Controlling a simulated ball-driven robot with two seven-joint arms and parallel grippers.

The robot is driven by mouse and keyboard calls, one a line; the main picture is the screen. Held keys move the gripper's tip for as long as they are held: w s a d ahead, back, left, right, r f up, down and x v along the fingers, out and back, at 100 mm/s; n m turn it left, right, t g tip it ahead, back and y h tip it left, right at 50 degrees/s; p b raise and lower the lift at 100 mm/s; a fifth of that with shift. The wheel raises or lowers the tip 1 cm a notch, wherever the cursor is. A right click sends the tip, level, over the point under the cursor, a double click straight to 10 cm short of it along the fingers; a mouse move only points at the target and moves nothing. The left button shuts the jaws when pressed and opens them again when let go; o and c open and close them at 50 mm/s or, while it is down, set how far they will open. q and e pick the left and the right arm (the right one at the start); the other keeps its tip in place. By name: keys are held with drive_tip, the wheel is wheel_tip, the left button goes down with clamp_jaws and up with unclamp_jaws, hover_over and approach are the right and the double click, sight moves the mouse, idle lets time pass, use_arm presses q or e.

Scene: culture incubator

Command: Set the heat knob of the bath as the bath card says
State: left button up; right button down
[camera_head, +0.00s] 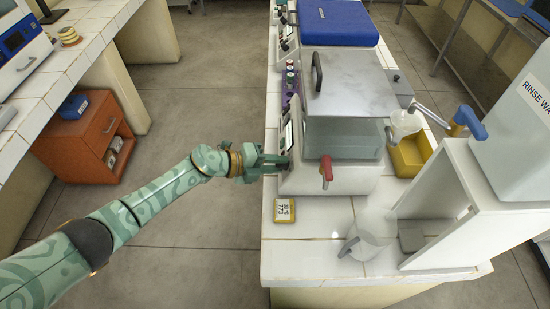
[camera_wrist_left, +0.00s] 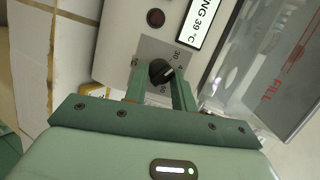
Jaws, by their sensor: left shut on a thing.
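The bath (camera_head: 340,135) is a white unit with a clear tank on the tiled bench. My left gripper (camera_head: 274,163) reaches its front panel from the left. In the left wrist view, the black heat knob (camera_wrist_left: 161,72) sits between the two green fingers, and the gripper (camera_wrist_left: 160,82) is shut on it. A pale line on the knob points up and right on a grey dial plate (camera_wrist_left: 150,48) with partly hidden numbers. My right gripper is out of view.
A red-handled tap (camera_head: 326,170) sticks out from the bath near my gripper. A metal lid (camera_head: 350,82) covers part of the bath. Open floor lies left of the bench.

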use_arm(q)
drive_tip(key=shift+n, duration=0.3)
drive_tip(key=o, duration=1)
drive_tip(key=p+v, duration=0.2)
drive_tip(key=v, duration=1.4)
drive_tip(key=shift+r+p, duration=0.15)
drive_tip(key=shift+p, duration=0.15)
drive_tip(key=shift+a, duration=0.1)
